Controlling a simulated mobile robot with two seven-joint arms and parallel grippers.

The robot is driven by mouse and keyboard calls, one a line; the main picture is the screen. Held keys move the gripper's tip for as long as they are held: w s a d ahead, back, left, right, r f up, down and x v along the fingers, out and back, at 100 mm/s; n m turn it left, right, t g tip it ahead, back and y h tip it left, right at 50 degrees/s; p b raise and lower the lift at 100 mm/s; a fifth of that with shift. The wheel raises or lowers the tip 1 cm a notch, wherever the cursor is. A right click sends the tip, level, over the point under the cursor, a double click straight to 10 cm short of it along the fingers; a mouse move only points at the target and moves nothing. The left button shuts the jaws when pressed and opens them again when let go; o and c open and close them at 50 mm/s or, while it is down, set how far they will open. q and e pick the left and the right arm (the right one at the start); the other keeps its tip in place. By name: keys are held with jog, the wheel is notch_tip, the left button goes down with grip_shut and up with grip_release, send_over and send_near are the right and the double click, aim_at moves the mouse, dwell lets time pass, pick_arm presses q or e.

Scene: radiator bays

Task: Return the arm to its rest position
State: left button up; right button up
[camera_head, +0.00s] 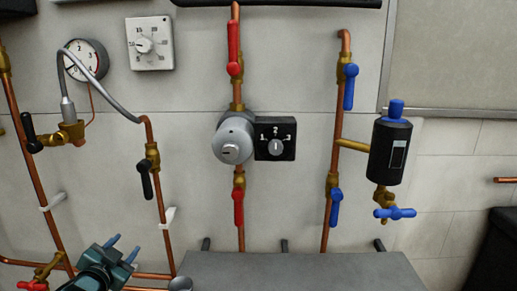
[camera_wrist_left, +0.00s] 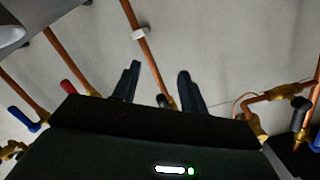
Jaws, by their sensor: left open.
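My left gripper (camera_head: 123,245) is at the bottom left of the head view, in front of the lower pipework. Its two dark fingers are apart with nothing between them. In the left wrist view the open fingers (camera_wrist_left: 158,78) point at the pale wall, and a copper pipe (camera_wrist_left: 145,45) with a white clip runs behind the gap. A black valve handle (camera_wrist_left: 165,101) shows between the finger bases. My right gripper is not in view.
A grey ledge (camera_head: 300,268) is at bottom centre. On the wall are a pump (camera_head: 232,142), red lever handles (camera_head: 234,50), blue lever handles (camera_head: 349,88), a black canister (camera_head: 390,152), a gauge (camera_head: 84,60) with a grey hose, and a dial box (camera_head: 150,43).

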pick_arm(q)
jog(key=s+d+f+n+g+h, duration=0.15)
jog(key=s+d+f, duration=0.25)
jog(key=s+d, duration=0.7)
jog(key=s+d+f+g+h, duration=0.1)
jog(key=s+d+f+h, duration=0.2)
jog(key=s+d, duration=0.75)
jog(key=s+r+n, duration=0.2)
jog(key=s, duration=0.5)
notch_tip(320, 180, up, 9)
jog(key=g+y+p, duration=0.1)
jog(key=g+p, duration=0.2)
jog(key=p, duration=1.9)
jog(key=shift+s+a, duration=0.35)
jog(key=shift+s, duration=0.1)
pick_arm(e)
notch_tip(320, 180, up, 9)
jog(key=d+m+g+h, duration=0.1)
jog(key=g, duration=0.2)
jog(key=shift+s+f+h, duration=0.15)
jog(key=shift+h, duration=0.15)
pick_arm(q)
jog(key=shift+n, duration=0.25)
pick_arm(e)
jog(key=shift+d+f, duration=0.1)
